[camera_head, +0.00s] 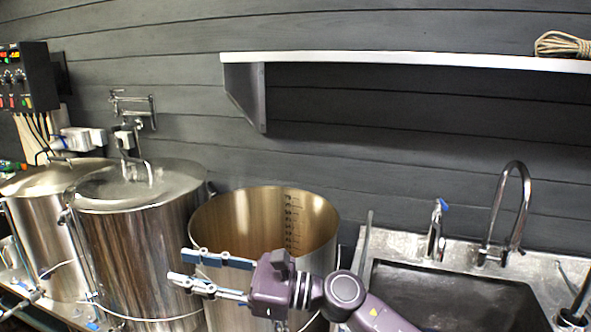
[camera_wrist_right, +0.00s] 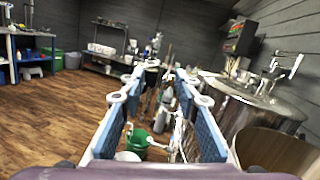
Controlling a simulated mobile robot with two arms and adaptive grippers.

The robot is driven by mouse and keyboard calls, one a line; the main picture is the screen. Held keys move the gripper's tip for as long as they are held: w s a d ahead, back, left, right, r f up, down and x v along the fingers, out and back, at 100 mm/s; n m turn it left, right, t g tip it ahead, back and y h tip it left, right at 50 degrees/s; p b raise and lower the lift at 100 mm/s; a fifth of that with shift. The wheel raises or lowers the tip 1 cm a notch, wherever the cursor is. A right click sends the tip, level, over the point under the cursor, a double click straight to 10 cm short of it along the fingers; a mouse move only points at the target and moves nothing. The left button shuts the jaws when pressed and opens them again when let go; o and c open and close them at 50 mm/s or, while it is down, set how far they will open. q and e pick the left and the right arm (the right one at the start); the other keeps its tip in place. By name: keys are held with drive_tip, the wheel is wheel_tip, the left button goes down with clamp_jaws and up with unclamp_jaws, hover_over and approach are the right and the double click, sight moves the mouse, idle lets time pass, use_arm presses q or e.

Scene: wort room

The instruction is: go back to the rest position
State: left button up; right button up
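My right gripper (camera_head: 184,266) is in the head view at lower centre, in front of the open steel pot (camera_head: 305,225), with its fingers pointing left. Its two blue-padded fingers stand apart with nothing between them. In the right wrist view (camera_wrist_right: 160,80) the same fingers show with a clear gap, facing out into the room. The purple right arm comes in from the bottom, in front of the sink. My left gripper is not in either view.
Two lidded steel kettles (camera_head: 140,240) stand left of the open pot. A sink (camera_head: 450,300) with taps is at the right, under a wall shelf (camera_head: 400,60) with a rope coil (camera_head: 562,45). The wrist view shows open wooden floor (camera_wrist_right: 60,120) and a green bucket (camera_wrist_right: 136,143).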

drive_tip(key=w+d+f+m+t+h, duration=0.1)
drive_tip(key=w+d+m+t+h, duration=0.3)
drive_tip(key=d+m+t, duration=0.7)
drive_tip(key=w+d+f+m+t+h, duration=0.2)
drive_tip(key=w+d+m+t+h, duration=0.3)
drive_tip(key=m, duration=1.3)
drive_tip(key=s+d+f+m+g+h, duration=0.2)
drive_tip(key=s+d+f+m+h, duration=0.25)
drive_tip(key=d+f+m, duration=0.35)
drive_tip(key=s+d+f+m+g+h, duration=0.25)
drive_tip(key=d+f+m+h, duration=0.35)
drive_tip(key=f, duration=0.5)
drive_tip(key=s+d+f+m+g, duration=0.3)
drive_tip(key=s+f, duration=0.2)
drive_tip(key=s, duration=0.4)
drive_tip(key=s+d+f+m+g, duration=0.35)
drive_tip(key=s+f, duration=0.25)
drive_tip(key=s, duration=0.4)
drive_tip(key=s+d+f+m+g, duration=0.2)
drive_tip(key=s+f+m+g, duration=0.25)
drive_tip(key=s, duration=0.45)
wheel_tip(320, 180, down, 30)
drive_tip(key=s+n+b, duration=0.1)
drive_tip(key=b, duration=0.4)
drive_tip(key=s+d+f+g+b, duration=0.1)
drive_tip(key=s+f+b, duration=0.4)
drive_tip(key=s+f, duration=1.3)
wheel_tip(320, 180, down, 4)
drive_tip(key=shift+d+r, duration=0.1)
drive_tip(key=shift+d, duration=0.8)
